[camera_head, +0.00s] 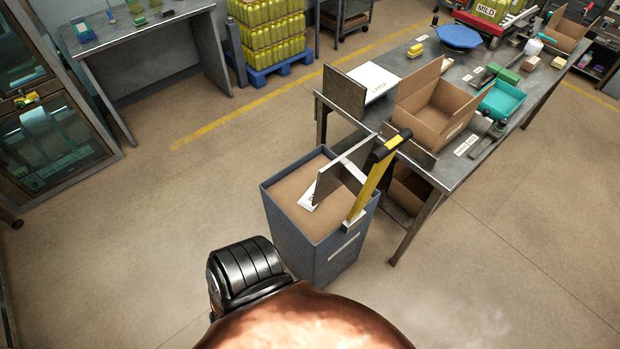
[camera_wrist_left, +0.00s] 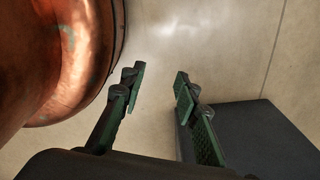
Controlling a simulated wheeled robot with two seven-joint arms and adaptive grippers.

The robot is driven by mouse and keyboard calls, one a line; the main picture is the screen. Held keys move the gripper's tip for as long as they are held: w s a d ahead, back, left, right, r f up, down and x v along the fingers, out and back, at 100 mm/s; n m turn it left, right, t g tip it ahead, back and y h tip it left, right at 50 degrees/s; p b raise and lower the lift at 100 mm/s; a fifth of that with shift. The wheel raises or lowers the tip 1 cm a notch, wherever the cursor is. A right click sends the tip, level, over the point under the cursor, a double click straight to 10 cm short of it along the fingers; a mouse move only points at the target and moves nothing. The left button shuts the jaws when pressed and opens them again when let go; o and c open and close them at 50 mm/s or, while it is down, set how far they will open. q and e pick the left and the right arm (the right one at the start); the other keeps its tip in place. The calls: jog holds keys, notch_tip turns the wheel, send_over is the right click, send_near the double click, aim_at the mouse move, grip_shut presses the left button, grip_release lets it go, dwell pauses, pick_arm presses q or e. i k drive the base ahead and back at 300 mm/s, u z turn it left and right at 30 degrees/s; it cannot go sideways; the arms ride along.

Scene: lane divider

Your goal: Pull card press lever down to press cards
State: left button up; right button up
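The card press is a grey-blue open-topped bin (camera_head: 320,255) on the floor at the near end of the workbench. Brown card fills its top, and a white label or card lies on it. A dark flat plate (camera_head: 345,172) stands tilted over the bin. My right gripper is not in view.
The workbench (camera_head: 490,130) behind the press holds an open cardboard box (camera_head: 435,105), a teal tray (camera_head: 502,100) and a blue dish (camera_head: 459,37). A cabinet (camera_head: 45,125) stands at left. Floor left and right of the press is clear.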

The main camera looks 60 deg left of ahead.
aim_at(346, 169)
jog(key=u, duration=1.4)
